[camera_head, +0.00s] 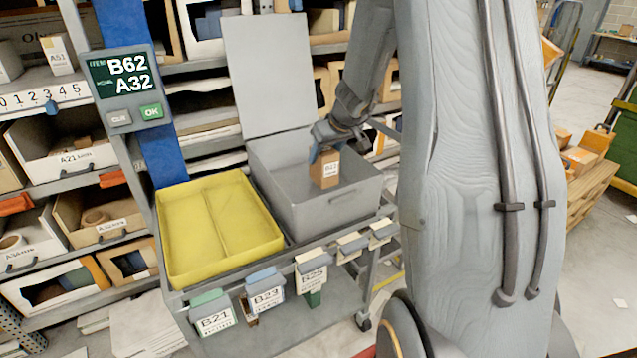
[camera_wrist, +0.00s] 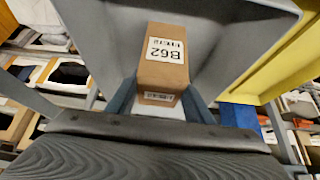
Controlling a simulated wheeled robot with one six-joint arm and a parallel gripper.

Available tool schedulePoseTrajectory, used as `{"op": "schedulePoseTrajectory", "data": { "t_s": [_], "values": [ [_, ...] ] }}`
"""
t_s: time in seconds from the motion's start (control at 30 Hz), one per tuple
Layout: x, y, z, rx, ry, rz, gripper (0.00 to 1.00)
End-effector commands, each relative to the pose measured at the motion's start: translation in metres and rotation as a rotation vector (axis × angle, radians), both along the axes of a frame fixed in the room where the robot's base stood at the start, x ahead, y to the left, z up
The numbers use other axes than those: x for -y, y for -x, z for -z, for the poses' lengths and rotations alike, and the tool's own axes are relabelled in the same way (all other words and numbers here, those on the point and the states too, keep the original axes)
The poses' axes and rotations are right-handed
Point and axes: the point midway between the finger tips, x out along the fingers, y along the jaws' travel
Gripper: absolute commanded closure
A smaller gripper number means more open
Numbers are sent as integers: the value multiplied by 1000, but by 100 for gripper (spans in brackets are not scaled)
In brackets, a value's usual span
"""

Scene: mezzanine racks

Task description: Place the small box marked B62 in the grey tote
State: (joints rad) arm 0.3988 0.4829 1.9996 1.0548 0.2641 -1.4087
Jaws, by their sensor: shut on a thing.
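The small brown box (camera_head: 326,170) has a white label; in the wrist view the box (camera_wrist: 165,75) reads B62, upside down. My gripper (camera_head: 325,147) is shut on the box, with one finger on each side of it; it also shows in the wrist view (camera_wrist: 160,103). The grey tote (camera_head: 335,212) stands on a cart with its lid raised at the back. The box is held upright inside the tote's opening, over its floor. I cannot tell whether its bottom touches the floor.
A yellow tray (camera_head: 212,262) sits left of the tote on the cart (camera_head: 300,338). Labelled tags such as B21 (camera_head: 214,321) hang along the cart's front edge. A screen (camera_head: 127,88) shows B62 and A32. Shelves with bins (camera_head: 68,160) stand behind and left.

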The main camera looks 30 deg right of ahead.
Motion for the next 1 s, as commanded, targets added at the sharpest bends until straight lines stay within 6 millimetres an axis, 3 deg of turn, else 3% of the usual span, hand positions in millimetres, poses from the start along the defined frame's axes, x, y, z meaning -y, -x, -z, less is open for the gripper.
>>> {"op": "schedulePoseTrajectory", "data": {
  "t_s": [0.1, 0.6, 1.0],
  "values": [
    [-3, -2, 20, -1, -1, -4, 84],
    [-1, -1, 69, 1, -1, -1, 84],
    [0, -1, 71, 2, 1, 0, 84]
  ]
}}
